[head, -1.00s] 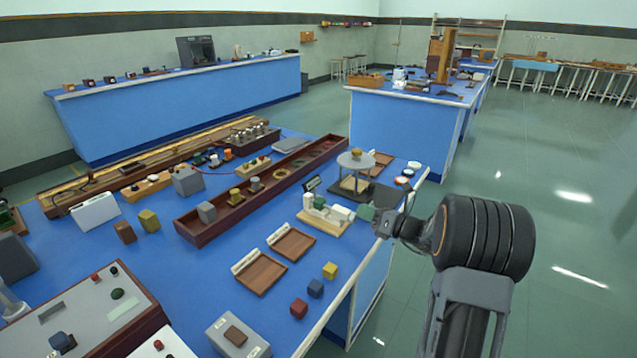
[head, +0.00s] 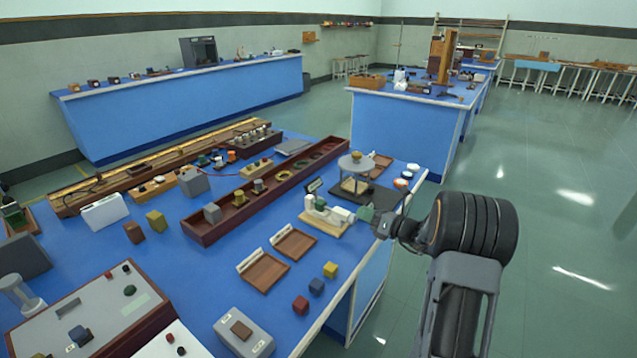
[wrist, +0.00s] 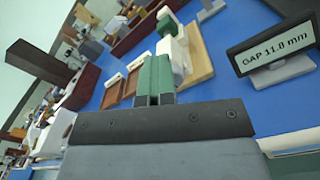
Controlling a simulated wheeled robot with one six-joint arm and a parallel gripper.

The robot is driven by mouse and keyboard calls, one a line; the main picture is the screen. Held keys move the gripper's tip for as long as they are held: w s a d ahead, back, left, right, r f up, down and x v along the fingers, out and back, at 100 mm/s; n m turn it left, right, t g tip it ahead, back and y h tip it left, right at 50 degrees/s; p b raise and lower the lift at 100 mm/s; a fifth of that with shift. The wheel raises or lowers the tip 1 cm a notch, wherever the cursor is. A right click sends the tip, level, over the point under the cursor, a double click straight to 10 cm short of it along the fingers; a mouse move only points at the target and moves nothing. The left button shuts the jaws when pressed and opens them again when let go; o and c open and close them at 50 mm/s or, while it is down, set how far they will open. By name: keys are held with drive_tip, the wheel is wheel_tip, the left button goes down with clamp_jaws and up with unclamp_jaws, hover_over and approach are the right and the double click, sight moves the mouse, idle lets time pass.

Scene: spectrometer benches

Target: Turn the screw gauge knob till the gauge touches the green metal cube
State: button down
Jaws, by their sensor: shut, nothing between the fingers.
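The screw gauge (head: 341,215) stands on a light wooden base (head: 322,229) near the right edge of the blue bench, with white blocks on it. The green metal cube (head: 320,203) sits between its white parts; in the wrist view it shows as a green block (wrist: 167,25) near the top. My gripper (head: 364,213) has teal fingers, shut and empty, at the right end of the gauge. In the wrist view the gripper (wrist: 156,62) points at the white knob end (wrist: 178,52); I cannot tell if they touch. A display (wrist: 270,52) reads GAP 11.0 mm.
A dark stand with a round grey top (head: 356,162) is just behind the gauge. Two wooden trays (head: 264,272) and small red, blue and yellow cubes (head: 330,270) lie in front. A long dark red trough (head: 270,190) runs behind. Open floor is to the right.

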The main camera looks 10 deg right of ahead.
drive_tip(key=shift+w+f, duration=0.15)
drive_tip(key=shift+w, duration=0.1)
idle(0.3)
drive_tip(key=shift+w+r+p, duration=0.15)
drive_tip(key=shift+r+p, duration=0.2)
drive_tip(key=shift+p, duration=0.2)
drive_tip(key=shift+d, duration=0.15)
drive_tip(key=shift+s+d+f, duration=0.1)
drive_tip(key=shift+s+d, duration=0.1)
drive_tip(key=shift+d, duration=0.05)
drive_tip(key=shift+w+d+f+p, duration=0.5)
drive_tip(key=shift+w+d+f, duration=0.15)
drive_tip(key=shift+d+f, duration=0.3)
drive_tip(key=s, duration=0.1)
drive_tip(key=s+d+r, duration=0.1)
drive_tip(key=s, duration=0.2)
drive_tip(key=shift+s+d+r, duration=0.15)
drive_tip(key=shift+d+r, duration=0.05)
drive_tip(key=shift+r, duration=0.15)
drive_tip(key=shift+d+f, duration=0.1)
drive_tip(key=shift+d, duration=0.05)
drive_tip(key=shift+s, duration=0.15)
